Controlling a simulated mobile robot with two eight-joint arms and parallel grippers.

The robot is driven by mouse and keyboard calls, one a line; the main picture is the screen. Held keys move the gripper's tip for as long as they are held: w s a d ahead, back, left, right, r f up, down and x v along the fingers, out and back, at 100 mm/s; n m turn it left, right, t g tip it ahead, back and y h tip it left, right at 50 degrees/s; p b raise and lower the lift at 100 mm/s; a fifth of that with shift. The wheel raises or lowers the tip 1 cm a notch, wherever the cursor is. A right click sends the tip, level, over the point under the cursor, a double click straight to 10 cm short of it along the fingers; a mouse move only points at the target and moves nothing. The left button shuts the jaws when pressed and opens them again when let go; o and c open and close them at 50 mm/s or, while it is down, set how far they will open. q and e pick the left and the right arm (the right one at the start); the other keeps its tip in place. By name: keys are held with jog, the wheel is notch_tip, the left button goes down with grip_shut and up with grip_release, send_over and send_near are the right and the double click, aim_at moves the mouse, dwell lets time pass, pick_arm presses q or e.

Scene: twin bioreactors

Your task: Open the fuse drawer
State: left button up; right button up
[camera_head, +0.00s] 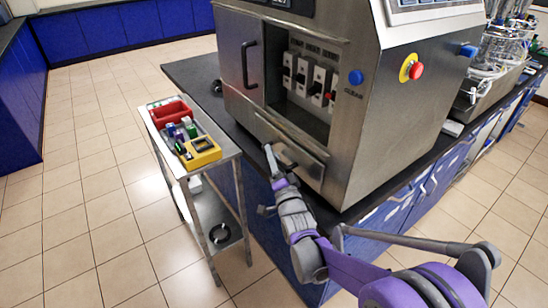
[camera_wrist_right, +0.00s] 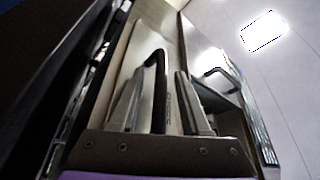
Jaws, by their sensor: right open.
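The fuse drawer (camera_head: 307,158) is the low metal front of the steel cabinet, under the open breaker bay. It looks shut, flush with the cabinet face. My right gripper (camera_head: 278,167) is at this front, open, and partly covers it and its handle. In the right wrist view, the dark bar handle (camera_wrist_right: 155,72) of the drawer front (camera_wrist_right: 137,52) lies between the two spread fingers of my right gripper (camera_wrist_right: 160,108). The fingers stand apart on either side of it; I cannot tell whether either touches it. My left gripper is not in view.
A red stop button (camera_head: 416,71) is on the cabinet's side. A steel cart (camera_head: 158,133) with a red bin (camera_head: 171,112) and yellow meter (camera_head: 201,152) stands close at left.

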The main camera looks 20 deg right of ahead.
grip_shut()
dwell(1.4)
